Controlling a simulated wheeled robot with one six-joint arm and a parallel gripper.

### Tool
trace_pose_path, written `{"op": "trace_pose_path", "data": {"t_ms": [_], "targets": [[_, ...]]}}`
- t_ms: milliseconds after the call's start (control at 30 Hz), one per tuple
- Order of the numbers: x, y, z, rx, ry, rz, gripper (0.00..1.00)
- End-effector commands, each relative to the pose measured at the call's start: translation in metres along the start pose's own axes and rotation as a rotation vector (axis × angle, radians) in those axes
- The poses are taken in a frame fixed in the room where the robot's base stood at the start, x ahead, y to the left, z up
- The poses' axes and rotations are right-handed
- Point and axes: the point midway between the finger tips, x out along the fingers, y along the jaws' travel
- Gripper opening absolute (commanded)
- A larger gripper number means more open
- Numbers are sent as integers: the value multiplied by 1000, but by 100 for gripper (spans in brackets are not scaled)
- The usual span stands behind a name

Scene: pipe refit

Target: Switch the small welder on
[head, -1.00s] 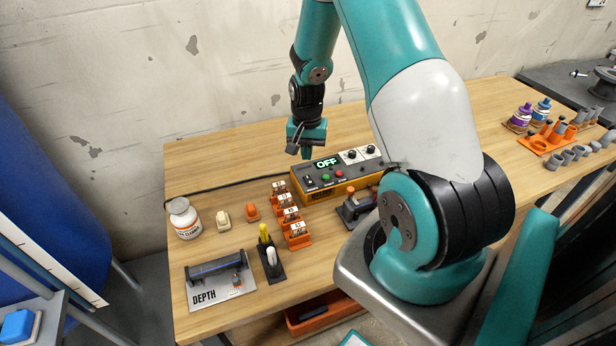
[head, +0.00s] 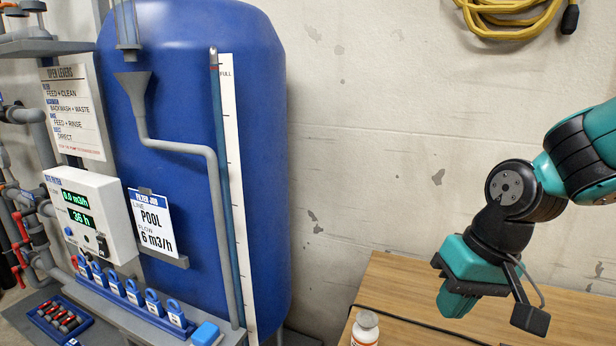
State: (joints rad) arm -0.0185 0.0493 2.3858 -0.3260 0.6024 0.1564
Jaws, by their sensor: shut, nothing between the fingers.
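The small welder is out of view now, below and beyond the lower right of the head view. My gripper (head: 455,303) shows at the right of the head view, pointing down over the wooden workbench (head: 415,275). Its teal jaws look closed, with nothing seen held in them. The black cable (head: 430,324) on the bench top runs behind my gripper.
A white bottle (head: 365,331) stands at the bench's left end. A big blue tank (head: 265,150) with a white scale stands at the left. A yellow hose (head: 510,25) hangs on the wall.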

Motion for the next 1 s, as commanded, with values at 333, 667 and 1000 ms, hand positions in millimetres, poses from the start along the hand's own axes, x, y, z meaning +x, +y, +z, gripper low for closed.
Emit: {"op": "trace_pose_path", "data": {"t_ms": [333,667,1000], "targets": [[-37,-86,109,-521,-34,-111,0],[-38,-88,115,-545,-37,-115,0],[-38,-88,114,-543,-35,-115,0]]}}
